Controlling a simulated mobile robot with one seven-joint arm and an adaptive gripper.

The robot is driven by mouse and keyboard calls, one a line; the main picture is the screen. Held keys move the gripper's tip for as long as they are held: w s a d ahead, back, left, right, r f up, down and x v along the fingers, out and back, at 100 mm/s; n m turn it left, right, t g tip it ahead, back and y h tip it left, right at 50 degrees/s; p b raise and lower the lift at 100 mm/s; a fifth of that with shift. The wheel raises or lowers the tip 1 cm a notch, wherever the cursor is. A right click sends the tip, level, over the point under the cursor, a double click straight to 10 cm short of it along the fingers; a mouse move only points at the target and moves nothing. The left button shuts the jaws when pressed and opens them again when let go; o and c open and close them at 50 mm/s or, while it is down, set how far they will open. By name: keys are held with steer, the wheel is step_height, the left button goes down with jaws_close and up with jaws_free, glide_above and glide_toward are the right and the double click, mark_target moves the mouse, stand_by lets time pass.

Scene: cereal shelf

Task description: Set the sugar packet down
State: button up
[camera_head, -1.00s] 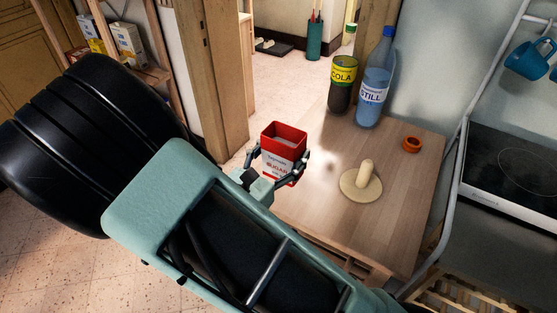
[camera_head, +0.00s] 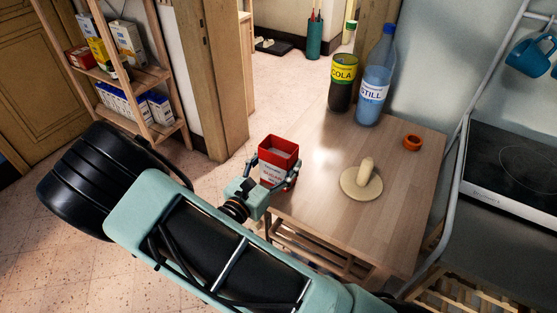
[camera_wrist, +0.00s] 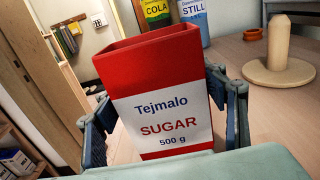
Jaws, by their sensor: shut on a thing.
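The sugar packet (camera_head: 277,160) is a red and white open-topped box labelled "Tejmalo SUGAR 500 g". My gripper (camera_head: 271,176) is shut on it, with one finger on each side. In the wrist view the packet (camera_wrist: 160,100) stands nearly upright, slightly tilted in the picture, between the fingers of my gripper (camera_wrist: 163,122). In the head view it is at the left edge of the wooden table (camera_head: 325,220). Its base is hidden, so I cannot tell whether it touches the tabletop.
A wooden holder with an upright peg (camera_head: 361,186) and an orange ring (camera_head: 412,142) are to the right. A stocked shelf (camera_head: 150,77) stands at the left. The tabletop's middle is clear.

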steer(key=o, duration=1.5)
steer(key=shift+f, duration=0.1)
steer(key=shift+r, duration=0.25)
steer(key=v, duration=1.2)
steer(key=shift+b, duration=0.45)
steer(key=shift+f, duration=0.15)
